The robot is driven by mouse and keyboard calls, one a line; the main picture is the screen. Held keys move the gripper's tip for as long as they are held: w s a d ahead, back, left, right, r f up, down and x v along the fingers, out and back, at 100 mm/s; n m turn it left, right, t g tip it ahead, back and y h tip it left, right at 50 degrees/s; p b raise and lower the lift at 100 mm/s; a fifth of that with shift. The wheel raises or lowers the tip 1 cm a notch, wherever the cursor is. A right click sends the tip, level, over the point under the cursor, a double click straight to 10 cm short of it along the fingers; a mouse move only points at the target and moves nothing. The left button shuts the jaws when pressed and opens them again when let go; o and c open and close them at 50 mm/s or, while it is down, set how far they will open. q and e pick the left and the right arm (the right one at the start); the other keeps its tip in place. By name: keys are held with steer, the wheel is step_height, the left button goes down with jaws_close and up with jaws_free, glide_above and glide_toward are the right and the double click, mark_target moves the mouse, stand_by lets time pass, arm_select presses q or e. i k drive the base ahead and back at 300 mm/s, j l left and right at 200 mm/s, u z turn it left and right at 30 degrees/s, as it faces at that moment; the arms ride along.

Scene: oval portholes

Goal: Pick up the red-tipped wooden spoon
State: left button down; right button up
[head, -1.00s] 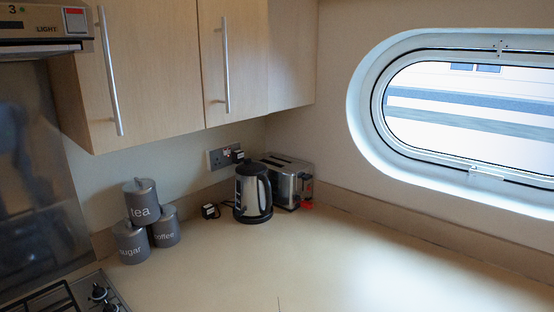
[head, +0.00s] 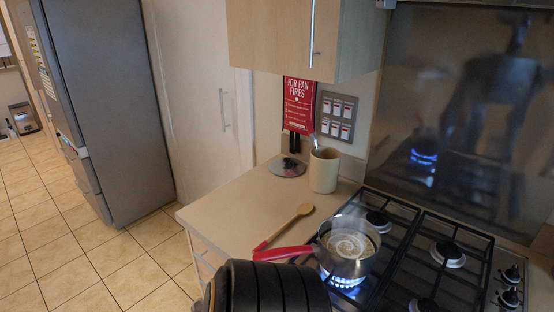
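The wooden spoon (head: 284,226) lies on the counter to the left of the hob. Its round bowl end is at the upper right, and its red tip is at the lower left, near the counter's front edge and just above the pan's red handle (head: 283,253) in the picture. A dark ribbed part of my own body shows at the bottom of the picture, below the spoon. Neither of my grippers is in view.
A steaming pan (head: 347,245) sits over a lit blue flame on the hob (head: 447,254), its handle reaching left over the counter. A beige crock (head: 324,170) and a round grey mat (head: 287,166) are behind the spoon. The fridge (head: 100,100) stands left across tiled floor.

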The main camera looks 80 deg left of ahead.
mark_target(304, 209)
steer(key=k+u, duration=0.15)
steer(key=u, duration=2.25)
